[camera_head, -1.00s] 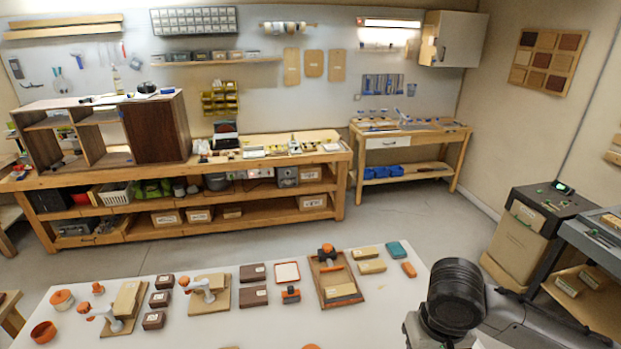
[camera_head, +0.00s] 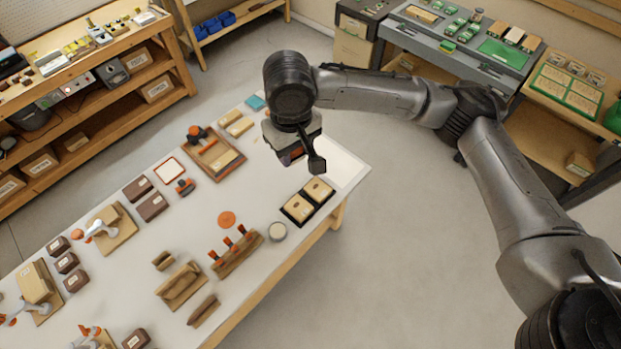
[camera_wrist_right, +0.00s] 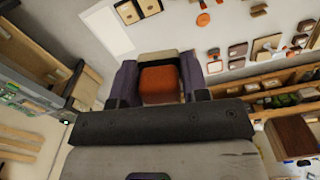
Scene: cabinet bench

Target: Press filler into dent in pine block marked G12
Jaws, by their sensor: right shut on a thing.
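My right gripper (camera_head: 300,153) is shut on an orange block (camera_wrist_right: 159,84) with a pale edge, held above the right end of the white table. Two pine blocks, a nearer one (camera_head: 297,208) and a farther one (camera_head: 319,190), sit side by side in black holders below and in front of the gripper. Each has a dark mark on top; the lettering is too small to read, so I cannot tell which is G12. They also show at the top of the right wrist view (camera_wrist_right: 127,12). A round open tin (camera_head: 277,231) with pale contents stands beside them. My left gripper is out of view.
A wooden rack (camera_head: 238,255) with orange-handled tools and an orange disc (camera_head: 227,219) lie left of the tin. A tray (camera_head: 213,155), a teal block (camera_head: 255,102) and pale blocks (camera_head: 237,123) lie farther back.

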